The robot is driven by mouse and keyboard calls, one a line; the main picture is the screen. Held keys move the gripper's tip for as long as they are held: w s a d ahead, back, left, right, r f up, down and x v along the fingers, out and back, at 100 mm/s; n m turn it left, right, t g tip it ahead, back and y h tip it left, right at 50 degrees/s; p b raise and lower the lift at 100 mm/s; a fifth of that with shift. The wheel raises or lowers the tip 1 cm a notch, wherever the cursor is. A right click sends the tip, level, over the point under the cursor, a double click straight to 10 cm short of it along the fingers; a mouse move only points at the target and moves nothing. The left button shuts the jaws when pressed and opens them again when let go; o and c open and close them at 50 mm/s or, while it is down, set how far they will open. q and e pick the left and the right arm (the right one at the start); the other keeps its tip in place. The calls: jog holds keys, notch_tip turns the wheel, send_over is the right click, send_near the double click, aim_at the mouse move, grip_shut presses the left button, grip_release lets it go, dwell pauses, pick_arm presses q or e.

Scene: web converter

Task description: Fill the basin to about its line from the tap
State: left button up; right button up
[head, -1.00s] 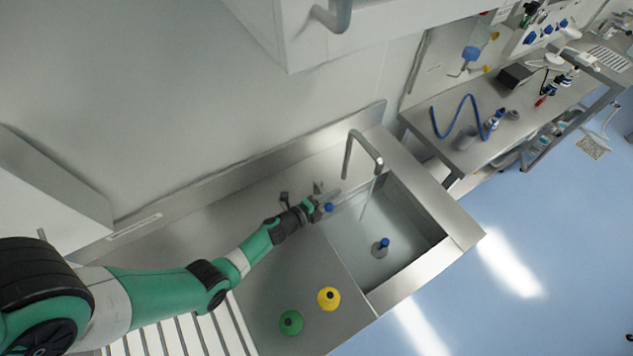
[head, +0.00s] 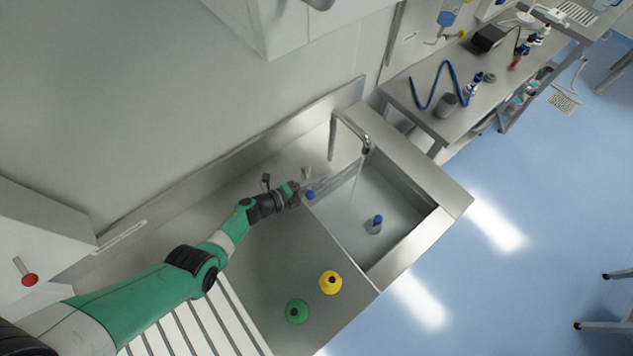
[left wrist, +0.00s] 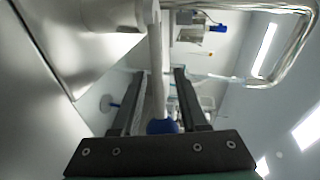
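The steel basin (head: 408,257) is sunk in the counter's right end. The tap (head: 350,122) arches over it, and a thin stream (head: 356,182) runs down from its spout. The water level and the fill line cannot be made out. A grey piece with a blue top (head: 377,219) stands in the basin. My left gripper (head: 297,192) is at the basin's back left corner, beside a blue-tipped lever (head: 311,195). In the left wrist view the pale rod with its blue end (left wrist: 162,126) lies between the parted fingers, with gaps beside it. My right gripper is not in view.
A yellow cone-like piece (head: 330,283) and a green one (head: 297,311) stand on the counter left of the basin. A ribbed drainer (head: 195,325) lies at the front left.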

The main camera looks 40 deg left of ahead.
pick_arm(q)
jog(key=shift+s, duration=0.1)
jog(key=p+v, duration=0.5)
jog(key=v, duration=0.6)
jog(key=shift+p, duration=0.3)
jog(key=shift+s, duration=0.2)
dwell(6.3)
